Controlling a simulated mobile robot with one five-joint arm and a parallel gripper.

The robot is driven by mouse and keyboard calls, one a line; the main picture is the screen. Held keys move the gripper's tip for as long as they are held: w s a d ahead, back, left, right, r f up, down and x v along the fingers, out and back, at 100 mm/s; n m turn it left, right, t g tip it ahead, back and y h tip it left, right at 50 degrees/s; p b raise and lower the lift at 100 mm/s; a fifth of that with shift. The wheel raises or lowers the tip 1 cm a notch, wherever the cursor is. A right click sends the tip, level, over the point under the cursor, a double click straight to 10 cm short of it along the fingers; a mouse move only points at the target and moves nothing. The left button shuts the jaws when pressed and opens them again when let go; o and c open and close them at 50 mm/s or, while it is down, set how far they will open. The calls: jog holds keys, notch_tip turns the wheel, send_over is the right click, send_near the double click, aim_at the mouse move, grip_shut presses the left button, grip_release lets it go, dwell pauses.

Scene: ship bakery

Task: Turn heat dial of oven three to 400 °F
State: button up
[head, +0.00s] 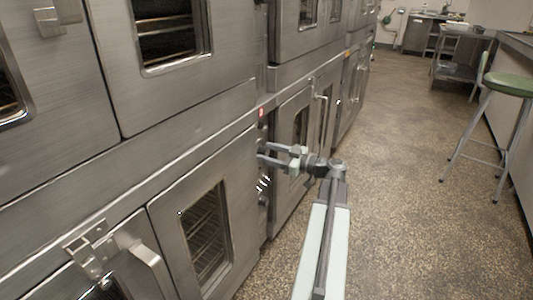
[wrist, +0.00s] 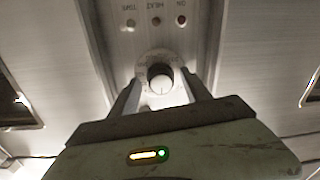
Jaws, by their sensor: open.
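A round heat dial (wrist: 161,88) with a pale face and a dark upper part sits on a pale metal control panel (wrist: 205,50) in the wrist view. A light ring with small markings surrounds it; I cannot read its setting. My gripper (wrist: 162,80) is open, one finger on each side of the dial. I cannot tell whether the fingers touch it. In the head view my gripper (head: 263,152) reaches left to the narrow panel between oven doors, where the dial is hidden or too small to make out.
Three small round lights (wrist: 156,20) with upside-down lettering sit above the dial. Steel oven doors (head: 208,235) with windows and handles line the left side. A green stool (head: 508,84) stands at the right. The speckled floor (head: 410,180) between is clear.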

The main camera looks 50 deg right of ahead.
jog(key=shift+w+a, duration=0.1)
jog(key=shift+w, duration=0.15)
grip_shut()
